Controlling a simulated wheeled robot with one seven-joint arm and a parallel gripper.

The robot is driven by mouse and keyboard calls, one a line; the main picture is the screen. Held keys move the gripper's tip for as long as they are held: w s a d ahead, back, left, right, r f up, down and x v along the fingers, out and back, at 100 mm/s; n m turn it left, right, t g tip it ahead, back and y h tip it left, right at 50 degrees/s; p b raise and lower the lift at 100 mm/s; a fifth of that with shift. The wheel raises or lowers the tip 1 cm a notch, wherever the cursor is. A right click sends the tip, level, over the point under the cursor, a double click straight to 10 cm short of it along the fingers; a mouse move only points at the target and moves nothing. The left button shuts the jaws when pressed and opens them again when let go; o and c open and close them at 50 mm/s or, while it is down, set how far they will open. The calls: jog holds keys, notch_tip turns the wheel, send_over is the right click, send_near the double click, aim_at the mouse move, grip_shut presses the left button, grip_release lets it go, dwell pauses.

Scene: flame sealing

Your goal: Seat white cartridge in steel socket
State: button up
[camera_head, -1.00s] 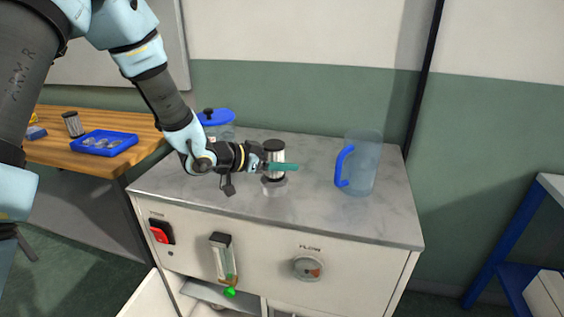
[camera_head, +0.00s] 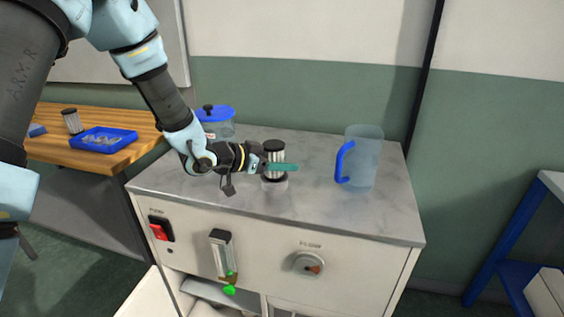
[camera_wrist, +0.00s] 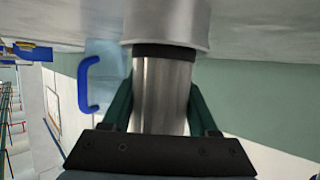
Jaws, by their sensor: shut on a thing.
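I cannot tell how far the cap sits inside the socket. My gripper is shut on the cartridge.
A clear jug (camera_head: 365,160) with a blue handle stands right of the socket on the grey counter (camera_head: 215,195). A blue-lidded container (camera_head: 215,120) stands behind my wrist. A wooden table (camera_head: 60,150) at left holds a blue tray (camera_head: 104,139) and a similar cartridge (camera_head: 72,121).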

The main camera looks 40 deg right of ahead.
jog(key=shift+f+b, duration=0.7)
jog(key=shift+f, duration=0.35)
dwell(0.4)
jog(key=o, duration=1.5)
jog(key=shift+r, duration=0.1)
jog(key=shift+r+p, duration=3.65)
jog(key=shift+r, duration=0.85)
jog(key=shift+f, duration=0.1)
